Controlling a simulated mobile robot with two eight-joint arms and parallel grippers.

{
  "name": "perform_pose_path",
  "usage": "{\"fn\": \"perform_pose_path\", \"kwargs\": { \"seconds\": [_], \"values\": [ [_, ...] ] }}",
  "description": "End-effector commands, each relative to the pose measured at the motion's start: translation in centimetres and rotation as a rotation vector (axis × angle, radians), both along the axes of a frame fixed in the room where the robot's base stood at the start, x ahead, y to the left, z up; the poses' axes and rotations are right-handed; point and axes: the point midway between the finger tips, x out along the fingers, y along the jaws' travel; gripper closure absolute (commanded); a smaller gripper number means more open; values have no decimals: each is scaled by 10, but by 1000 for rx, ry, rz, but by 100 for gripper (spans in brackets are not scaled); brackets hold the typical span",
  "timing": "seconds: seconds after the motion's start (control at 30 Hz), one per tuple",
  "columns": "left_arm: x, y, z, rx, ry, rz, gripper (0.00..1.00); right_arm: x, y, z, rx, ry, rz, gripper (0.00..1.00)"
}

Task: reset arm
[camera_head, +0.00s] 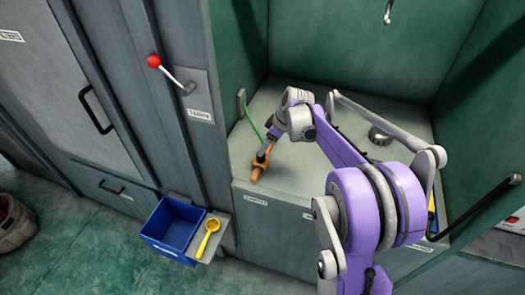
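My purple and grey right arm comes in from the bottom right and bends over the pale counter. Its gripper (272,136) points down and left at the counter's front left. The fingertips are small and dark, and I cannot tell whether they are open or shut. An orange-brown piece with a yellow band (262,159) is just below the fingertips at the counter's front edge. I cannot tell whether the gripper touches it. A thin green line (250,120) runs from the alcove's left wall towards it. My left gripper is not in view.
A red-knobbed lever (154,62) sticks out from the grey cabinet on the left. A blue bin (172,228) and a yellow scoop (209,238) on a small ledge are below. Green alcove walls enclose the counter.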

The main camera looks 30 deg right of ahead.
Motion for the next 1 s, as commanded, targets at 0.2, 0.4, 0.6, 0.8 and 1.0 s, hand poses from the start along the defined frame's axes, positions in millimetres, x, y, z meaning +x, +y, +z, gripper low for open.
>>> {"fn": "perform_pose_path", "kwargs": {
  "seconds": [0.2, 0.4, 0.6, 0.8, 1.0],
  "values": [
    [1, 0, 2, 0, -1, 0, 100, -10, -6, 29, 0, 0, 0, 25],
    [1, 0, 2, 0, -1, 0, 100, -13, -7, 35, 1, 0, 0, 25],
    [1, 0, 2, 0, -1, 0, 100, -23, 9, 39, -2, 7, -24, 25],
    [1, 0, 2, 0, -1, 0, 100, -80, 70, 46, -18, 21, -156, 25],
    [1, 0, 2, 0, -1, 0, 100, -157, 123, 36, -24, 3, -319, 25]
  ]
}}
